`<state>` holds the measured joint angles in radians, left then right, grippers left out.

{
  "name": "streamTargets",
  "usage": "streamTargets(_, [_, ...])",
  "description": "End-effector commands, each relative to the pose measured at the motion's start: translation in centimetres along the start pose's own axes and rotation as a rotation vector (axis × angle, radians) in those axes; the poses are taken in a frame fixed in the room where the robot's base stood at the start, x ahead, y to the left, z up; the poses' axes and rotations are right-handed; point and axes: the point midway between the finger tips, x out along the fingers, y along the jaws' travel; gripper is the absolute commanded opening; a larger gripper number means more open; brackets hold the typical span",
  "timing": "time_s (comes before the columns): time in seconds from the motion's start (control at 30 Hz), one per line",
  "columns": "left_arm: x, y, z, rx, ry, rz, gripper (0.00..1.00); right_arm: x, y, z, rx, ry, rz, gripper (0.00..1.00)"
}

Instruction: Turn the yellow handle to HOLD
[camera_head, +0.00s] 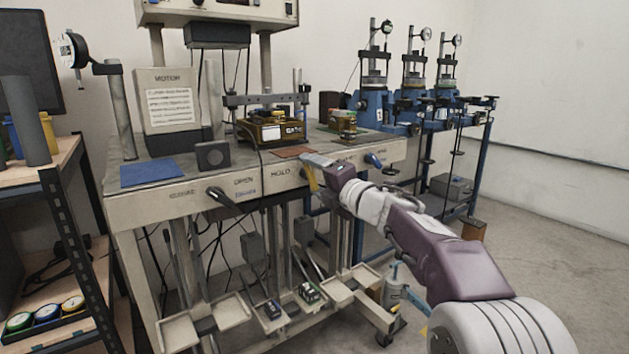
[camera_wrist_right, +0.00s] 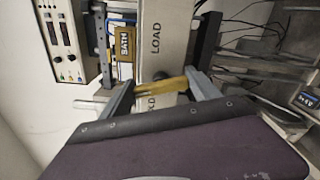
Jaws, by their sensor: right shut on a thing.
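The yellow handle (camera_head: 311,179) is on the front panel of the grey bench (camera_head: 210,187), just right of the HOLD label (camera_head: 281,173). In the head view it hangs steeply downward. My right gripper (camera_head: 319,163) reaches it from the right and partly hides its upper end. In the right wrist view the yellow handle (camera_wrist_right: 160,88) lies between the two fingers, and my right gripper (camera_wrist_right: 162,92) is shut on it. It crosses in front of a partly covered label ending in LD; the LOAD label (camera_wrist_right: 156,38) is clear. My left gripper is out of view.
A black handle (camera_head: 221,197) by the OPEN label and a blue handle (camera_head: 374,160) sit on the same panel. Blue test stands (camera_head: 375,103) are behind right. A shelf (camera_head: 68,158) stands at left. The floor at right is mostly free.

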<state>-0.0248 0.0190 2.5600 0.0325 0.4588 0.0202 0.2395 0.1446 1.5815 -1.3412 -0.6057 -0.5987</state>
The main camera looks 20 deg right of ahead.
Motion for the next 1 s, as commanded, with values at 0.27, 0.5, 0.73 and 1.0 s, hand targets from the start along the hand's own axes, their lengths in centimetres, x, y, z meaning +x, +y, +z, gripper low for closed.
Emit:
streamTargets(0.27, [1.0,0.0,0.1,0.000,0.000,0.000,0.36,0.0,-0.2,-0.1,-0.231,0.002,-0.002,0.30])
streamTargets(0.5, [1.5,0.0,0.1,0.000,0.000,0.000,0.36,0.0,-0.1,-0.1,-0.375,0.002,-0.003,0.30])
streamTargets(0.73, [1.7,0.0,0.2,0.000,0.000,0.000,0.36,0.0,0.0,-0.1,-0.452,0.003,-0.003,0.30])
streamTargets(1.0, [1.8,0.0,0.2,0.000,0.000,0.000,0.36,0.0,0.0,-0.1,-0.480,0.003,-0.003,0.30])
